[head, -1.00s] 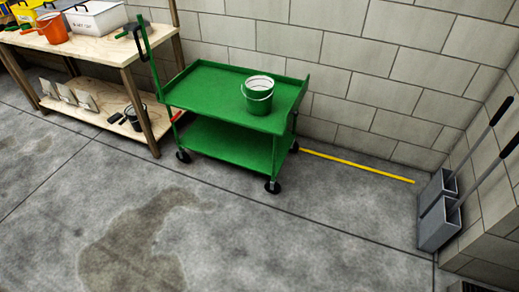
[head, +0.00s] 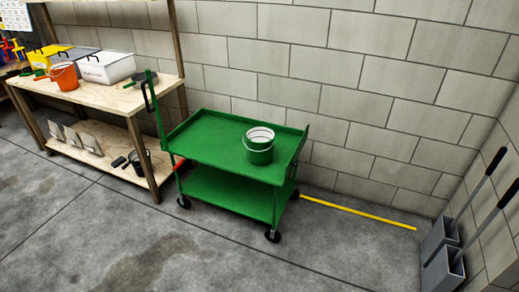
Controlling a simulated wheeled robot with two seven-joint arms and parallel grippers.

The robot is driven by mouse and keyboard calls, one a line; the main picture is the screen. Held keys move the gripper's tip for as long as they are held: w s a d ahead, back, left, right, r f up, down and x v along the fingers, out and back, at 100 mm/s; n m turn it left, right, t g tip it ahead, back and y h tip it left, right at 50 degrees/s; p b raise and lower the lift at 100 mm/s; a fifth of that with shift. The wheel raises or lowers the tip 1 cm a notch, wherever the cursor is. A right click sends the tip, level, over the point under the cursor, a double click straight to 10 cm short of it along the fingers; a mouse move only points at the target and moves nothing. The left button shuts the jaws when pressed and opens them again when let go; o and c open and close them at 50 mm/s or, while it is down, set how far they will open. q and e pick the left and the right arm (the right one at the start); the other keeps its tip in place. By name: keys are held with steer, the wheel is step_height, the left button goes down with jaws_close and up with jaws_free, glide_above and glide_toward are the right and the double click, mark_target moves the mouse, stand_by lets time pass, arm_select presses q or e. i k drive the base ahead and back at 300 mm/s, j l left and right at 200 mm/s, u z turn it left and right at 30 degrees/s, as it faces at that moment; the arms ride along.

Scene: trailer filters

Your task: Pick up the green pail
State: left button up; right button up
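The green pail (head: 259,152) stands upright on the top shelf of a green cart (head: 205,143), toward the shelf's right side. It has a pale rim and inside, and a thin wire handle hanging at its front. The cart stands on dark wheels near the block wall. Neither of my grippers is in the head view.
Left of the cart is a wooden bench (head: 122,97) with an orange bucket (head: 64,76), a white box (head: 106,67) and a yellow box (head: 52,57). A yellow strip (head: 358,212) lies along the wall. Grey long-handled dustpans (head: 441,258) stand at right. Floor before the cart is clear.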

mark_target(260, 138)
steer(key=i+l+u, duration=0.15)
steer(key=i+l, duration=0.15)
steer(key=i+l+u, duration=0.1)
steer(key=i+l, duration=0.15)
steer(key=i+l+u, duration=0.15)
steer(key=l, duration=0.35)
steer(key=i+l+u, duration=0.15)
steer(key=i+l, duration=0.15)
steer(key=i+l+u, duration=0.15)
steer(key=l, duration=0.4)
steer(key=i+l+u, duration=0.1)
steer(key=i+l, duration=0.15)
steer(key=l, duration=0.2)
steer(key=i+l+u, duration=0.15)
steer(key=l, duration=0.3)
steer(key=i+l+u, duration=0.15)
steer(key=l, duration=0.35)
